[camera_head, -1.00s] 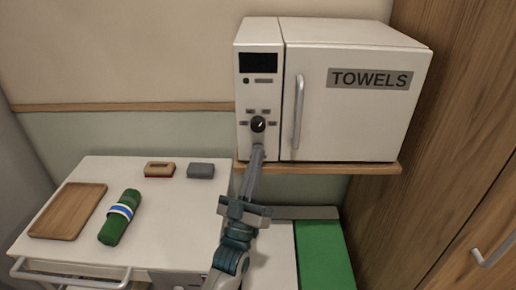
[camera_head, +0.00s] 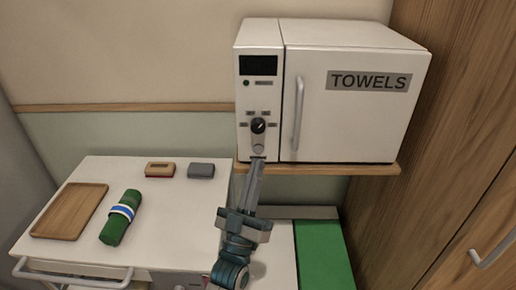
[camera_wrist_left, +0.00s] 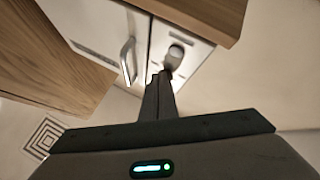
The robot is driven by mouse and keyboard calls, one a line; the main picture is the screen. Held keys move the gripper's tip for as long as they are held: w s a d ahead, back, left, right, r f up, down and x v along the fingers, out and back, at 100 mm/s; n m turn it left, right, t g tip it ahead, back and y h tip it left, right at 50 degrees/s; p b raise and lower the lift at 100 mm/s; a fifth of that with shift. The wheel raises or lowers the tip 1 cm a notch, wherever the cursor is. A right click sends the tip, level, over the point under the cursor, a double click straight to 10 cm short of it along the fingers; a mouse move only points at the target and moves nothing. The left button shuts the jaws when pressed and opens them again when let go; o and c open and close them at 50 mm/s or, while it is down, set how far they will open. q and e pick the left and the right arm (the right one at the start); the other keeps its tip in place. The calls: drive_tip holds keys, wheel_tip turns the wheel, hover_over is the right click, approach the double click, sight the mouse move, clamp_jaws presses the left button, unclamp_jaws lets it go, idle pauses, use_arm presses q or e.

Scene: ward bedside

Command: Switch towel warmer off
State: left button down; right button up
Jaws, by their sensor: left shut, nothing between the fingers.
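The white towel warmer (camera_head: 350,120) marked TOWELS stands on a wooden shelf with its door closed. A round light-grey button (camera_head: 258,148) sits below the dial. My left gripper (camera_head: 257,160) is shut and empty, its tips just below the button and apart from the dial. In the left wrist view, the shut fingers (camera_wrist_left: 159,80) point at the panel. My right gripper is not in view.
A white cart (camera_head: 175,225) at the left holds a wooden tray (camera_head: 68,211), a green roll with a banded wrap (camera_head: 120,218) and two small blocks. The wooden shelf (camera_head: 320,168) edge lies close to my fingers. A wooden cabinet (camera_head: 455,130) stands at the right.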

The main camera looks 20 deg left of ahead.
use_arm(q)
drive_tip(key=s, duration=0.1)
drive_tip(key=s+d, duration=0.1)
drive_tip(key=s, duration=0.1)
idle(2.5)
